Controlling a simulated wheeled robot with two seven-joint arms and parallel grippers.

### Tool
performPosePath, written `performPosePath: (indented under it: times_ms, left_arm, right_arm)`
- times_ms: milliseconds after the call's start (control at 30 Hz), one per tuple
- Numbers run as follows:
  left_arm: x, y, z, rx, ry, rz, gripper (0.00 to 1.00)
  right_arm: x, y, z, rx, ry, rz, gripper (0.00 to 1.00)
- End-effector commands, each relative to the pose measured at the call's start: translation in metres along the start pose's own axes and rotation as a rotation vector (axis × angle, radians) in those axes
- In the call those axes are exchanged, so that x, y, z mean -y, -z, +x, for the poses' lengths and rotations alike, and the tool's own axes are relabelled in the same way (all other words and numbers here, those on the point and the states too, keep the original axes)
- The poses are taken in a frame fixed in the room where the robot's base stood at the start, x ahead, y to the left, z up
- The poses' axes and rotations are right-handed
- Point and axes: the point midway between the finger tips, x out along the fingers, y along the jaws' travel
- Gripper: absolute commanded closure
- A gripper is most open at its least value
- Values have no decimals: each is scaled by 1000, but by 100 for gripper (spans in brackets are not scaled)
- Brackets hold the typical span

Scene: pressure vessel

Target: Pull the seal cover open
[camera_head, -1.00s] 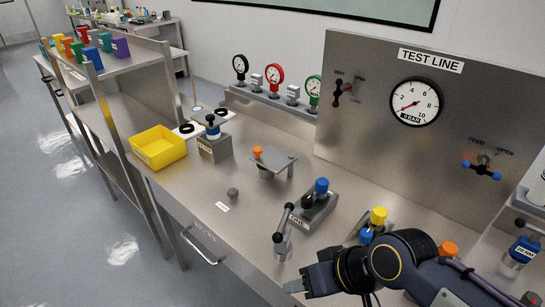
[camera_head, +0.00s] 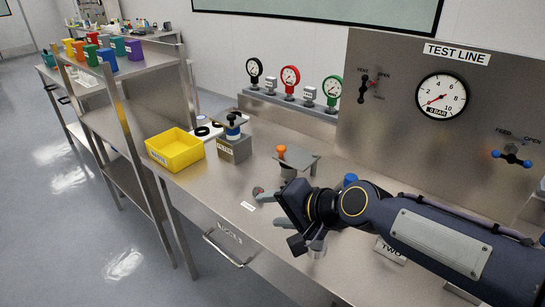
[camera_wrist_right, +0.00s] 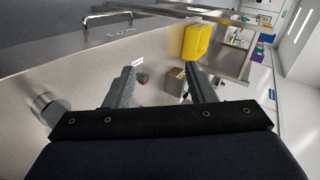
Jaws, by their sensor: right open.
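No part in view is clearly marked as the seal cover. A flat grey plate (camera_head: 304,158) with an orange knob (camera_head: 281,151) stands raised on a support on the bench, behind my right gripper. My right gripper (camera_head: 265,209) is open and empty, its fingers pointing left above the front of the bench. A small dark reddish knob (camera_head: 257,191) sits just beyond its fingertips, by a white label. In the right wrist view this knob (camera_wrist_right: 143,78) shows between the two open fingers (camera_wrist_right: 160,68), apart from both. My left gripper is out of view.
A yellow bin (camera_head: 175,152) and a grey block (camera_head: 235,148) with a blue part stand to the left. A handled drawer (camera_head: 224,247) is in the bench front. Gauges (camera_head: 290,80) and the test panel (camera_head: 410,130) stand behind.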

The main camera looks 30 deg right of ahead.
Motion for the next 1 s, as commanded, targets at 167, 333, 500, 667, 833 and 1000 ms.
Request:
performPosePath:
  times_ms: [167, 333, 500, 667, 833, 1000]
  left_arm:
    - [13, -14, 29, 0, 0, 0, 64]
    - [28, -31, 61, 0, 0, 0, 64]
    - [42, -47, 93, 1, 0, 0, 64]
    - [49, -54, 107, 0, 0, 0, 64]
    - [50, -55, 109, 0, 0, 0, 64]
    - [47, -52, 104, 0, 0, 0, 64]
  right_arm:
    - [18, 60, 58, -148, 144, 445, 50]
    - [22, 142, 126, -361, 394, 1012, 50]
    - [5, 209, 182, -573, 820, 1523, 50]
    - [-7, 230, 201, -637, 1179, 1736, 50]
    - [-10, 236, 203, -640, 1341, 1796, 50]
    - [-8, 257, 207, -643, 1349, 1797, 50]
